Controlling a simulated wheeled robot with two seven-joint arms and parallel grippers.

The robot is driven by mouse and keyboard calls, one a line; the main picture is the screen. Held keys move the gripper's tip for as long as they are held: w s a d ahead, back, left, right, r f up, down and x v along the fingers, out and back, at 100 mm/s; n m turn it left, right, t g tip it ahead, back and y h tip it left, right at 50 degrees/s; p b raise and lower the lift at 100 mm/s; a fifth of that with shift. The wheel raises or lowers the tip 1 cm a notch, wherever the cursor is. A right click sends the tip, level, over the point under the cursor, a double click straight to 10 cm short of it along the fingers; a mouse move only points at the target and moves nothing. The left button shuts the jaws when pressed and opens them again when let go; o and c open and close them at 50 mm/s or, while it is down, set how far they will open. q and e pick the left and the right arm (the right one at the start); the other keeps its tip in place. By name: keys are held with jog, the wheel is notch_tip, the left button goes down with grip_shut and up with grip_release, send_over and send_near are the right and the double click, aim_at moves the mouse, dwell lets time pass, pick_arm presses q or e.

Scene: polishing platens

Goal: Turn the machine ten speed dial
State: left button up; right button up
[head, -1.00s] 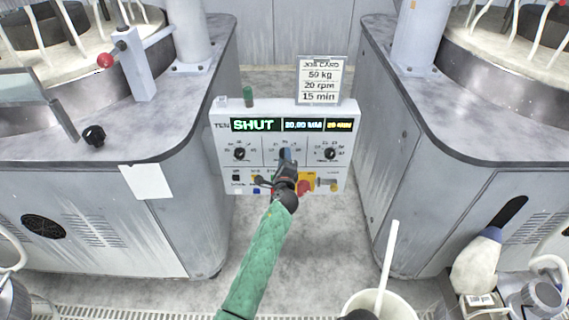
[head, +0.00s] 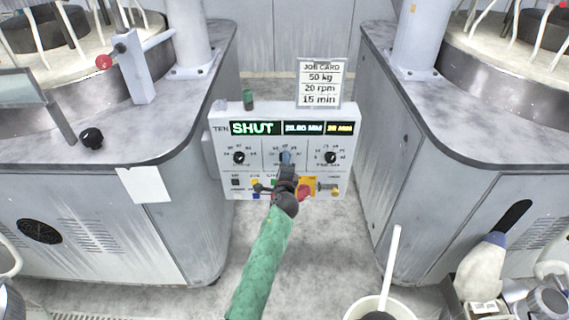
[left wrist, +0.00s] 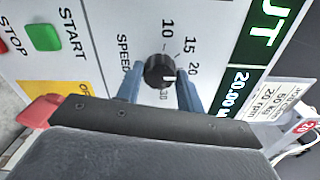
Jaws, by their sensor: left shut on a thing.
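The machine ten control panel (head: 227,182) stands between two machines, with "TEN" beside a green "SHUT" display (head: 255,128). My left gripper (head: 286,160) reaches up to the middle dial and hides most of it in the head view. In the left wrist view the black speed dial (left wrist: 160,70) sits between the two blue fingers of my left gripper (left wrist: 161,88), which is shut on it. Its scale shows 10, 15, 20 and 30; the white mark lies on the side toward 20 and 30. My right gripper is not in view.
A job card (head: 319,83) above the panel reads 50 kg, 20 rpm, 15 min. Other dials flank the middle one on the left (head: 239,157) and right (head: 331,157). A red button (head: 304,194) is close to my left wrist. A white bucket (head: 350,308) stands at the front.

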pick_arm(q)
jog(key=o, duration=1)
jog(key=s+b, duration=0.1)
jog(key=s, duration=0.7)
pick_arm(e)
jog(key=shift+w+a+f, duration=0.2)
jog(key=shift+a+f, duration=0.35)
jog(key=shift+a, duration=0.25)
pick_arm(q)
jog(key=shift+w, duration=0.1)
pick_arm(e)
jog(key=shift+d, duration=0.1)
pick_arm(q)
jog(key=shift+a, duration=0.1)
